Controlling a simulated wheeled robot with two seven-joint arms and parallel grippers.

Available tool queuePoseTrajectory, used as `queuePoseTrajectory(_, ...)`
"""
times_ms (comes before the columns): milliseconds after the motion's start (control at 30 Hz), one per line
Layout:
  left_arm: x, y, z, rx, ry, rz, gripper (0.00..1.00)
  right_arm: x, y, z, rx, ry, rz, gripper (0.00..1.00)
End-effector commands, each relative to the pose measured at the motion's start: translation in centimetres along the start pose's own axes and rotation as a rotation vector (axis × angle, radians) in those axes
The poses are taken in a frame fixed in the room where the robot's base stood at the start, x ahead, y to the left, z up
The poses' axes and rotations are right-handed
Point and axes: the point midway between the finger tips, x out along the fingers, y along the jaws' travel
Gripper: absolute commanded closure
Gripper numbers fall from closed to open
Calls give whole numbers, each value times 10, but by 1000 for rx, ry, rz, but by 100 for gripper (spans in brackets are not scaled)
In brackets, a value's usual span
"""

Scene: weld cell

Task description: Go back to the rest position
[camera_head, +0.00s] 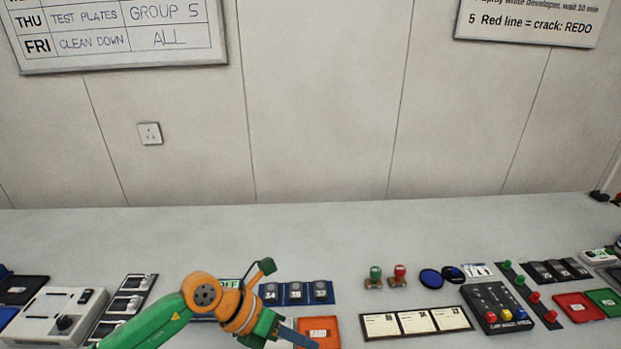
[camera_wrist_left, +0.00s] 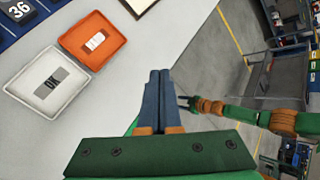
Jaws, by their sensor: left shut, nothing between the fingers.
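My left gripper (camera_head: 297,338) comes in from the left in the head view, low over the front of the grey bench (camera_head: 290,235). Its blue fingers lie beside the orange tray (camera_head: 329,333). In the left wrist view the two fingers of the left gripper (camera_wrist_left: 158,75) are pressed together with nothing between them. They point past the bench edge, with the orange tray (camera_wrist_left: 93,40) and a white tray (camera_wrist_left: 47,82) marked OK to the left. My right gripper is not in the head view. A green and orange arm (camera_wrist_left: 250,117) shows at the right of the wrist view.
A blue numbered rack (camera_head: 297,293) stands just behind the left gripper. Green and red stamps (camera_head: 387,277), a card holder (camera_head: 416,321) and a black control box (camera_head: 495,306) stand to the right. A white box with a knob (camera_head: 55,314) is at left. The back of the bench is clear.

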Motion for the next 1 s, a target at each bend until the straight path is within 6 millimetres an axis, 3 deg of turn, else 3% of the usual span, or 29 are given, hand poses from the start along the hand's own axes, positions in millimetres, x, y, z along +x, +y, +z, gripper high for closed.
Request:
queuePoseTrajectory(67, 10, -41, 14, -41, -121, -172, 100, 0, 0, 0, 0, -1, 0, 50)
queuePoseTrajectory(133, 7, -85, 37, -131, -289, -377, 100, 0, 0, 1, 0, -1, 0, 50)
queuePoseTrajectory(167, -2, -104, 51, -199, -386, -485, 100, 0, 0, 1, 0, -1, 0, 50)
queuePoseTrajectory(200, -22, -123, 72, -331, -543, -639, 100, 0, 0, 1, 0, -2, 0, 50)
queuePoseTrajectory(267, -65, -119, 100, -613, -799, -839, 100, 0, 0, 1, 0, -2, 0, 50)
queuePoseTrajectory(333, -108, -66, 106, -1041, -1085, -974, 100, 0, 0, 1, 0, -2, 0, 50)
queuePoseTrajectory(400, -121, 2, 78, -1469, -1291, -979, 100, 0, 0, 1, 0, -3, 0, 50)
queuePoseTrajectory(500, -108, 68, 12, -1960, -1443, -859, 100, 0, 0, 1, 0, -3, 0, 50)
queuePoseTrajectory(600, -88, 96, -54, -2313, -1490, -689, 100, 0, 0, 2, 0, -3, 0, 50)
queuePoseTrajectory(767, -59, 101, -142, -2715, -1467, -398, 100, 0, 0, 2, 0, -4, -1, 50)
queuePoseTrajectory(800, -54, 98, -161, 2753, 1428, 319, 100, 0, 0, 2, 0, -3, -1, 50)
queuePoseTrajectory(1000, -35, 66, -246, 2669, 1124, -55, 100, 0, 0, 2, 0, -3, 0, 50)
